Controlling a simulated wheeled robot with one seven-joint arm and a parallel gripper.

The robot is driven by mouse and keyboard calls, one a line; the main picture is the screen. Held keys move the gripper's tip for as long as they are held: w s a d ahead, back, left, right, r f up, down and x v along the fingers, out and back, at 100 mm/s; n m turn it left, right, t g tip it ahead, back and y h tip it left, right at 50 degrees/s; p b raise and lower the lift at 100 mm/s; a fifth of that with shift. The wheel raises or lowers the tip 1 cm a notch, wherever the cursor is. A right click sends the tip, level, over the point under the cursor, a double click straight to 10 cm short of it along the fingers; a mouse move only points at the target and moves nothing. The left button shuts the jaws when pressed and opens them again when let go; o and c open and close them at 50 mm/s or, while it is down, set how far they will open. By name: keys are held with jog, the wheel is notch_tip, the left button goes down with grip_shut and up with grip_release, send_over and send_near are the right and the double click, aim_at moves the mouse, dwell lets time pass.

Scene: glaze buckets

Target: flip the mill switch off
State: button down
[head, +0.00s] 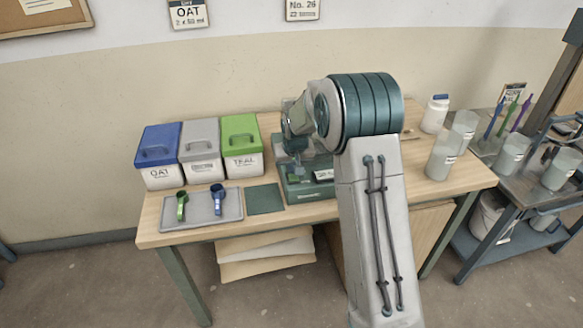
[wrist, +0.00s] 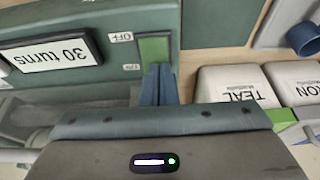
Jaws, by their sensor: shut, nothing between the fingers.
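The mill (head: 298,192) is a teal machine on the wooden table, largely hidden behind my arm in the head view. In the wrist view, its teal front panel (wrist: 150,15) appears upside down. The mill switch (wrist: 153,47) is a green rectangle on that panel. Beside it are a small OFF label (wrist: 121,37) and a second small label (wrist: 131,67), probably ON. My gripper (wrist: 158,70) is shut and empty, its blue-grey fingertips at the switch end nearest the second label. I cannot tell whether they touch it. The switch's tilt is unclear.
A "30 turns" plate (wrist: 50,53) is on the mill. Blue (head: 158,156), grey (head: 199,156) and green-lidded (head: 241,148) buckets stand left of it. A tray (head: 230,209) with two scoops lies in front.

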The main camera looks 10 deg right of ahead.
aim_at(292, 178)
jog(key=v, duration=0.2)
jog(key=p+v, duration=0.1)
jog(key=v, duration=0.1)
jog(key=shift+w+r, duration=0.15)
jog(key=shift+r, duration=0.2)
jog(key=s+r+b, duration=0.1)
jog(key=s+r, duration=0.4)
jog(key=r, duration=0.2)
jog(key=shift+d+r, duration=0.2)
jog(key=shift+r, duration=0.1)
jog(key=s+d+r, duration=0.1)
jog(key=s+d, duration=0.1)
jog(key=s, duration=1.4)
jog(key=s+d+r, duration=0.1)
jog(key=s+d, duration=0.1)
jog(key=s, duration=1.4)
jog(key=shift+r+m+g, duration=0.3)
jog(key=shift+m+g, duration=0.1)
jog(key=shift+a, duration=0.1)
